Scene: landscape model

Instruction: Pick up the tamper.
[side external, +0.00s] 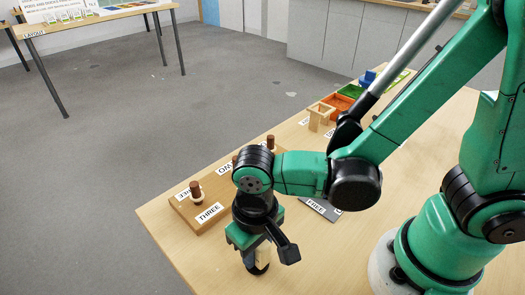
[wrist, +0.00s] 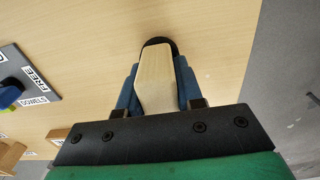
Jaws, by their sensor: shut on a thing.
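The tamper (wrist: 154,72) has a pale wooden handle and a dark, rounded end that shows beyond it in the wrist view. My gripper (wrist: 157,92) is shut on the handle, with a blue-padded finger on either side. In the side external view my gripper (side external: 262,248) points down near the table's front left edge, and the tamper's dark end (side external: 257,269) shows below it. The fingers partly hide the handle there. I cannot tell whether the dark end touches the table.
A wooden board (side external: 226,206) with pegs and number labels lies behind my gripper. A grey mat (side external: 320,209) marked FREE lies to the right. A wooden stand (side external: 318,116) and an orange tray (side external: 338,104) are farther back. The tabletop (side external: 185,243) is bare around my gripper.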

